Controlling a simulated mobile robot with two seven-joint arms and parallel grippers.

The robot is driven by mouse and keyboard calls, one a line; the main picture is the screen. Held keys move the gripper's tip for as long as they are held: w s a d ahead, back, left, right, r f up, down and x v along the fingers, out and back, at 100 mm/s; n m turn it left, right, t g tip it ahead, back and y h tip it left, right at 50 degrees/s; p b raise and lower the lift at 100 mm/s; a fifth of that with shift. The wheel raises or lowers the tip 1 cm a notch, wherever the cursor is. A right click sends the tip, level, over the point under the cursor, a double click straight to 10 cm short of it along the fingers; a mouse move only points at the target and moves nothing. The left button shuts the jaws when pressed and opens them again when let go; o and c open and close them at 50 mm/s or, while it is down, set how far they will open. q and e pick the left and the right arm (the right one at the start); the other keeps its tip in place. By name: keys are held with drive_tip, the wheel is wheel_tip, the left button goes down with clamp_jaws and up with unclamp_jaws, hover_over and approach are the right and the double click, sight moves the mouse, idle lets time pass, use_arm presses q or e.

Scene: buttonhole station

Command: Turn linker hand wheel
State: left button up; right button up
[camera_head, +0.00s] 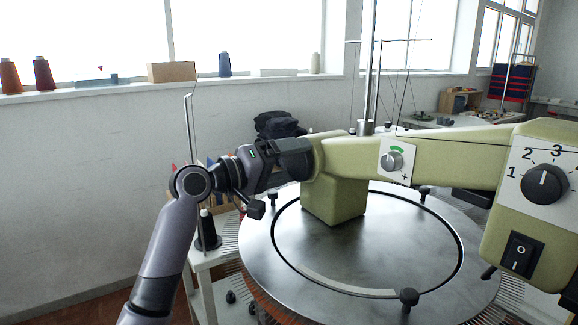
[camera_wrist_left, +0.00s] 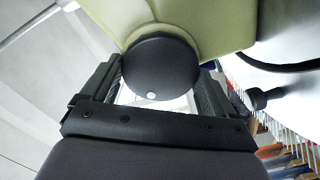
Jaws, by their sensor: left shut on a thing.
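The linker hand wheel is a round black knob with a small white dot (camera_wrist_left: 160,72), on the end of the green machine body, in the left wrist view. My left gripper (camera_wrist_left: 160,92) has a finger on each side of the wheel and is shut on it. In the head view my left gripper (camera_head: 300,158) reaches the left end of the green linker machine (camera_head: 340,195); there the wheel is mostly hidden by the gripper. My right gripper is in neither view.
The round metal dial plate (camera_head: 365,250) lies under the machine arm. A control head with a numbered dial (camera_head: 545,184) and a power switch (camera_head: 520,252) stands at right. A dark thread cone (camera_head: 207,230) stands near my left forearm. The windowsill holds more cones (camera_head: 42,74).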

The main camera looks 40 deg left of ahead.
use_arm(q)
drive_tip(key=m, duration=0.3)
drive_tip(key=shift+f+b, duration=0.1)
drive_tip(key=shift+b, duration=0.3)
drive_tip(key=shift+m, duration=0.9)
drive_tip(key=shift+m+b, duration=0.55)
drive_tip(key=shift+m, duration=0.65)
drive_tip(key=shift+m+b, duration=0.3)
drive_tip(key=shift+m, duration=1.1)
drive_tip(key=shift+r, duration=0.2)
drive_tip(key=o, duration=0.8)
